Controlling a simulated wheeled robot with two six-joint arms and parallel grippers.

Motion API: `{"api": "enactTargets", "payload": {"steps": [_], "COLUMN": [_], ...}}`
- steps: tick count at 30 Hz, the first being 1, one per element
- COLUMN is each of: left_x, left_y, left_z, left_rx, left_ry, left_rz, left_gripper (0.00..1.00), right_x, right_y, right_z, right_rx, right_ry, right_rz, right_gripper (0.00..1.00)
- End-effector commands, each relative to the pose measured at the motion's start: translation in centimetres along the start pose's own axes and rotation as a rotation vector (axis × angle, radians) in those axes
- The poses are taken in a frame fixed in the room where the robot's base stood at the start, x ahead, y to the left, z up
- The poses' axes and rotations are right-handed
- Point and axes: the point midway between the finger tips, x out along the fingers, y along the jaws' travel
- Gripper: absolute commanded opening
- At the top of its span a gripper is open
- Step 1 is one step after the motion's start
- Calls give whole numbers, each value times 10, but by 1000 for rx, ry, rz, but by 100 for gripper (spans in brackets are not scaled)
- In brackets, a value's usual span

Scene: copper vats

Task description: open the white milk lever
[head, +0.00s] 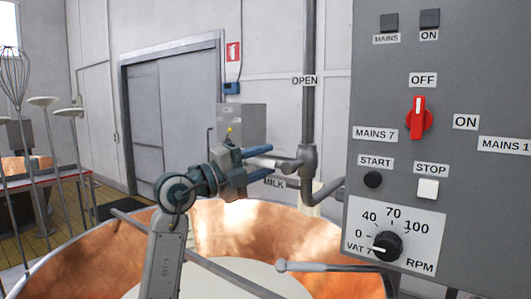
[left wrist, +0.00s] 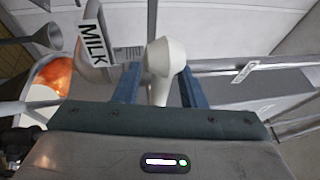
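The white milk lever (left wrist: 165,58) shows in the left wrist view as a rounded white end with a narrower stem, between my two blue fingers. In the head view the pale lever (head: 275,163) lies near the grey pipe valve, partly hidden by my gripper. My left gripper (head: 266,162) is open, its fingers on either side of the lever; it also shows in the left wrist view (left wrist: 158,82). A gap shows on the lever's left side; contact on the right cannot be told. A MILK label (head: 273,183) is just below the gripper. My right gripper is not in view.
A vertical grey pipe (head: 308,115) with an OPEN label (head: 304,80) rises behind the lever. A grey control panel (head: 450,45) stands close on the right. A copper vat (head: 85,258) fills the area below. Tall whisks and ladles (head: 42,101) stand at left.

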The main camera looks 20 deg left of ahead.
Motion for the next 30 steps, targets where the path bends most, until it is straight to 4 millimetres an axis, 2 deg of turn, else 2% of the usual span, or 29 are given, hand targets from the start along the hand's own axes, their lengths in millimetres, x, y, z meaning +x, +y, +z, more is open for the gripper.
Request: {"api": "enactTargets", "payload": {"steps": [4, 12, 13, 18, 30], "left_x": [8, 9, 9, 9, 3], "left_y": [-1, 0, 0, 0, -2], "left_z": [0, 0, 0, 0, 6], "left_rx": [-1, 1, 1, 0, 22], "left_ry": [1, 0, 0, 0, 3], "left_rz": [0, 0, 0, 0, 10], "left_gripper": [37, 37, 35, 2, 0], "right_x": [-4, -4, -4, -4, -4], "right_y": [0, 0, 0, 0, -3], "right_z": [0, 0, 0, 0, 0], "right_rx": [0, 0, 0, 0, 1], "right_ry": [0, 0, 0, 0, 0], "right_rz": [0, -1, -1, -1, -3], "right_gripper": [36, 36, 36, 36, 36]}}
